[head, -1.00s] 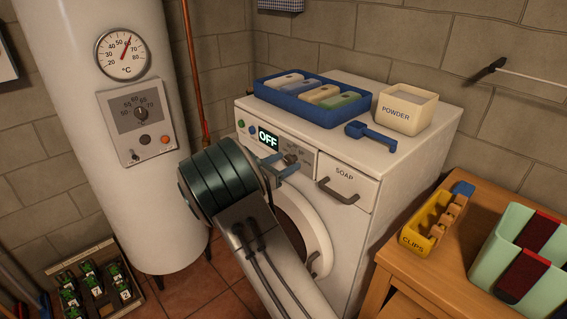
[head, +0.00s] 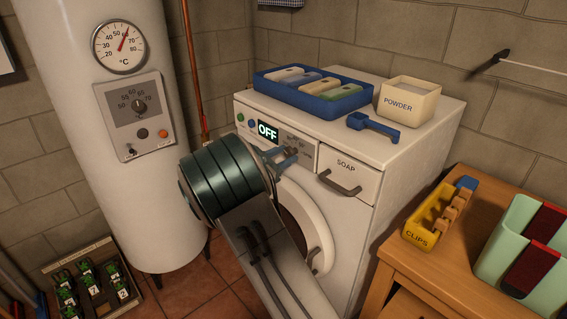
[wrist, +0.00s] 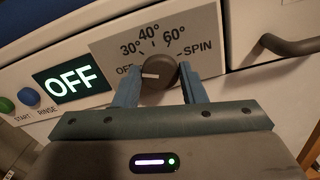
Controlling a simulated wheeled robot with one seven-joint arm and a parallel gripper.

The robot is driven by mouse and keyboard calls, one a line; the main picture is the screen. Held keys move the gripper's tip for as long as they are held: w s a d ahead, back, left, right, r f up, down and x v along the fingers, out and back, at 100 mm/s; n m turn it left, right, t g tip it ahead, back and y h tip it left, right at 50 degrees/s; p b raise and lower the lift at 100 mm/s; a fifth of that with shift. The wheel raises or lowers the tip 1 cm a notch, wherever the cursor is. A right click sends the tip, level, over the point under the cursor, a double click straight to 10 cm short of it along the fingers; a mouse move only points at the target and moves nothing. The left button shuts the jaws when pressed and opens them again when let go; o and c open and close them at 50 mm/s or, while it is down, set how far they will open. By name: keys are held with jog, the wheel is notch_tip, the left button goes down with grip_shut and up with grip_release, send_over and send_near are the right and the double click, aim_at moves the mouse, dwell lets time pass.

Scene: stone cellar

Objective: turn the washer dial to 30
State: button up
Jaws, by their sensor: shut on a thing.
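The washer dial (wrist: 157,75) is a dark round knob on the panel of the white washer (head: 350,215). Its white pointer mark points left, towards OFF; 30°, 40°, 60° and SPIN are printed around it. The lit display (wrist: 71,82) reads OFF, and it shows in the head view (head: 268,131) too. My gripper (wrist: 160,82) is shut on the dial, with one blue-grey finger at each side of it. In the head view the dial is mostly hidden by the fingers.
Green START (wrist: 6,104) and blue RINSE (wrist: 28,96) buttons lie left of the display. The SOAP drawer (head: 347,174) is right of the panel. A blue tray (head: 312,105), a scoop (head: 373,128) and a POWDER box (head: 408,104) stand on top.

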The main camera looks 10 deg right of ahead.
jog(key=m+b, duration=0.2)
jog(key=b, duration=0.1)
jog(key=m+b, duration=0.1)
jog(key=shift+f+m, duration=0.25)
jog(key=shift+m, duration=0.15)
jog(key=shift+r+m+b, duration=0.1)
jog(key=shift+m+b, duration=0.6)
jog(key=shift+b, duration=0.35)
jog(key=shift+r, duration=0.1)
jog(key=o, duration=1)
jog(key=shift+s+a, duration=0.1)
jog(key=v, duration=1.3)
jog(key=shift+s+a, duration=0.15)
jog(key=shift+a, duration=0.1)
